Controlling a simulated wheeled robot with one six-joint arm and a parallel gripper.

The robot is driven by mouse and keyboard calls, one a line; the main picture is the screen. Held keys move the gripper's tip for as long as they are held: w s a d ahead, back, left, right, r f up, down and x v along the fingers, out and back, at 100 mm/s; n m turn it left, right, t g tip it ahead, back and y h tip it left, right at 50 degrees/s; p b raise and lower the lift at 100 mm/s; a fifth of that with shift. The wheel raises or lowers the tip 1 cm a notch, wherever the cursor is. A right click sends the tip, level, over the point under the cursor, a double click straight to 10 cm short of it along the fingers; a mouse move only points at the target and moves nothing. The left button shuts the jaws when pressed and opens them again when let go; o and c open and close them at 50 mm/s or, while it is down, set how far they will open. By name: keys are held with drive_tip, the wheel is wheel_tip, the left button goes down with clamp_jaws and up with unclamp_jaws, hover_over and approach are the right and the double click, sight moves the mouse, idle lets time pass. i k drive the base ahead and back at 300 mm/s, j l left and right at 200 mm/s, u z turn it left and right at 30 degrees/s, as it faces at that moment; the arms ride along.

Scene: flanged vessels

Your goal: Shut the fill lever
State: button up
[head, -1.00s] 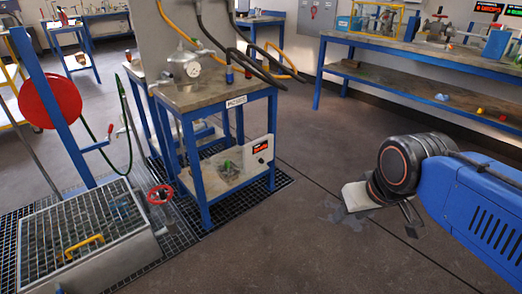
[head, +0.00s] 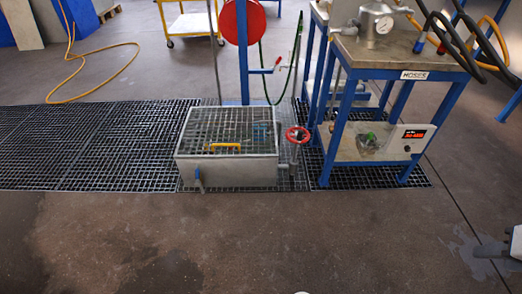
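No lever in the head view carries a readable label, so I cannot tell which one is the fill lever. A small blue-handled lever (head: 198,178) is on the front left of a grated metal tank (head: 235,173), its handle roughly upright. A red-tipped lever (head: 277,62) sticks out from the blue post behind the tank, by a green hose (head: 266,88). A red handwheel (head: 297,135) stands at the tank's right side. My gripper (head: 490,252) is at the right edge, mostly cut off, low over the floor, far from these levers.
A blue-legged bench (head: 390,62) marked HOSES stands right of the tank, with a gauge vessel (head: 377,22) and hanging hoses. Floor grating (head: 75,150) surrounds the tank. A yellow hose (head: 105,75) lies at back left. The floor in front (head: 280,235) is clear.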

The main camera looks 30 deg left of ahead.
sight(198, 176)
drive_tip(key=j+u, duration=0.1)
drive_tip(key=u, duration=0.65)
drive_tip(key=j+u, duration=0.15)
drive_tip(key=u, duration=0.25)
drive_tip(key=j+u, duration=0.1)
drive_tip(key=u, duration=0.25)
drive_tip(key=i+j+u, duration=0.1)
drive_tip(key=i+j, duration=0.1)
drive_tip(key=j, duration=0.1)
